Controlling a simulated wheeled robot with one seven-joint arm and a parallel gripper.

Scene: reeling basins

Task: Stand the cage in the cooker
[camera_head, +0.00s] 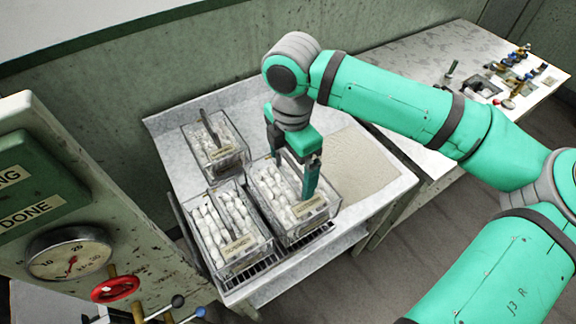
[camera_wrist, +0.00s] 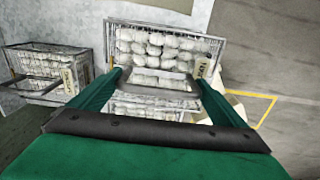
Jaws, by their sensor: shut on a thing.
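My gripper (camera_head: 294,178) points down over the front right wire cage (camera_head: 262,200), which is filled with white cocoons and bears a tan label. In the wrist view my gripper (camera_wrist: 160,92) has its two green fingers at the dark handle bar (camera_wrist: 158,80) of this cage, shut on it. The cage is upright at the bench's front grating; whether it touches the bench cannot be told. A machine with a pressure gauge (camera_head: 70,254) stands at the left; it may be the cooker, but no opening of it shows.
Two more cocoon cages stand close by, one front left (camera_head: 205,222) and one behind (camera_head: 190,145). A beige mat (camera_head: 358,165) lies bare on the bench's right. A red handwheel (camera_head: 115,289) juts from the machine. A second table (camera_head: 415,62) holds small parts.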

